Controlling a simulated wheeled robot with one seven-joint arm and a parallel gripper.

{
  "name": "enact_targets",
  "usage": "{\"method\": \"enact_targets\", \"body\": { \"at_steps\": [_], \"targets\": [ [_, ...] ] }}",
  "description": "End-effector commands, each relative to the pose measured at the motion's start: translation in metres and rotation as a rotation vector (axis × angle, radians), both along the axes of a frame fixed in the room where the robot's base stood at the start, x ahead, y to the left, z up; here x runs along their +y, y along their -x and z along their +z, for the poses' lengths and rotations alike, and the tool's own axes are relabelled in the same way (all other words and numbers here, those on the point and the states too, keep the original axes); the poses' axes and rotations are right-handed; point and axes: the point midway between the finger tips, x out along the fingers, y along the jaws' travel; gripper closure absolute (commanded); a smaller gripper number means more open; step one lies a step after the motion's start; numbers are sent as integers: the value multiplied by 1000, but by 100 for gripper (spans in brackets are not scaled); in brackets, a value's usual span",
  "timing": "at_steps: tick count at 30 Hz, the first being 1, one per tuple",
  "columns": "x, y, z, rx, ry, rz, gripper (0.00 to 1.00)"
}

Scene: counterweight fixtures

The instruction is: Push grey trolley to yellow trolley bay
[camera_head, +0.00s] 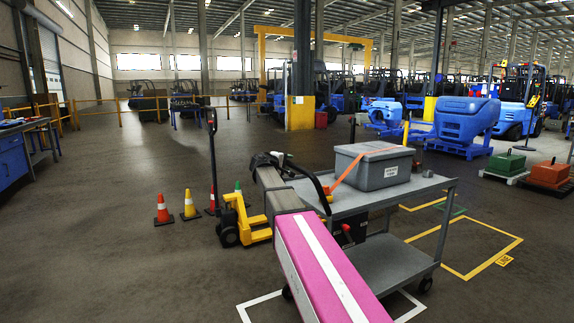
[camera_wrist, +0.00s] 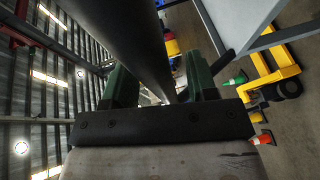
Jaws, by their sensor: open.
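The grey trolley (camera_head: 400,262) stands at centre right, with a lower shelf and a grey lidded box (camera_head: 372,168) on its top. Its curved black handle (camera_head: 308,177) is at the left end. The yellow-outlined bay (camera_head: 487,267) is on the floor to its right, with a small yellow tag at its edge. My gripper (camera_wrist: 160,88) is open at the handle end. In the wrist view a thick dark bar, apparently the handle, passes between its two green fingers. Whether they touch it is unclear. My arm hides part of the trolley's near left side.
A white floor outline (camera_head: 262,299) lies beneath the trolley. A yellow pallet jack (camera_head: 245,222) is close to its left, with cones (camera_head: 163,210) beyond. Another yellow outline (camera_head: 425,203) lies behind. Blue machines (camera_head: 465,124) and loaded pallets (camera_head: 505,164) stand back right. The left foreground floor is clear.

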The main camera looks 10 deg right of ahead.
Motion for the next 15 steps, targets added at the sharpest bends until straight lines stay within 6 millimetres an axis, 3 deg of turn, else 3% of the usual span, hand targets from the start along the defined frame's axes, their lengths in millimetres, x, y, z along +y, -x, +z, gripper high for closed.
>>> {"method": "enact_targets", "body": {
  "at_steps": [8,12,13,15],
  "targets": [
    [-1,-1,0,0,0,0,47],
    [-1,0,0,0,0,0,93],
    [-1,0,0,0,0,0,100],
    [-1,0,0,0,0,0,100]
  ]
}}
